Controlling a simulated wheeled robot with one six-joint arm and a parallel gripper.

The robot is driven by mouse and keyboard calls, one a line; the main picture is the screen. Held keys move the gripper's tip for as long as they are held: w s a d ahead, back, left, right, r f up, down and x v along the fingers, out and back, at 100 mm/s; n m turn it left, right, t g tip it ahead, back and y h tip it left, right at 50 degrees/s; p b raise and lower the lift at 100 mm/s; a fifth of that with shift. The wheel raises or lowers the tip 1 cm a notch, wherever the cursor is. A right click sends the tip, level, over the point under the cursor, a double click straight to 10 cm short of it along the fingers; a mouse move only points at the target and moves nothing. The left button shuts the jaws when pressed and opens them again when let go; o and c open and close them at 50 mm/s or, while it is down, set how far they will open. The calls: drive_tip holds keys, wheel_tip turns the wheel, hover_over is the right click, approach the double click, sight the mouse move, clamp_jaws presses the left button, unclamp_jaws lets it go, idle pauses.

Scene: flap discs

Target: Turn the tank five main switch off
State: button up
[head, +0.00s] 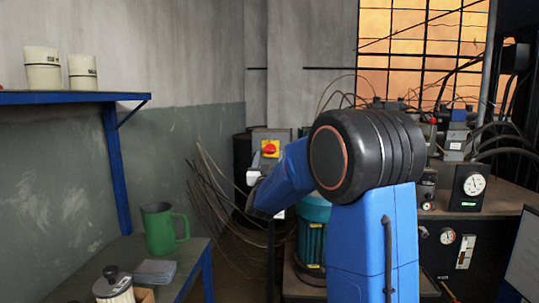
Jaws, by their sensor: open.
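A rotary main switch (269,148) with a red knob on a yellow plate sits on the front of a grey box (284,134) in the middle of the head view. I cannot read any tank number or the exact knob angle. My blue arm reaches in from the lower right toward the box. My gripper (254,178) shows as a small pale shape at the arm's far end, below and slightly left of the switch. It looks apart from the knob. It is open, though its fingers are hard to make out and are partly hidden by the arm.
A teal motor (312,232) stands behind my arm. Thin rods (222,200) lean left of the box. A bench at left holds a green mug (162,228); a blue shelf (60,98) hangs above. Gauges and hoses (474,185) crowd the right.

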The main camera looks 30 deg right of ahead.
sight(270, 150)
drive_tip(key=shift+x, duration=1.5)
drive_tip(key=c, duration=1)
drive_tip(key=shift+c, duration=0.2)
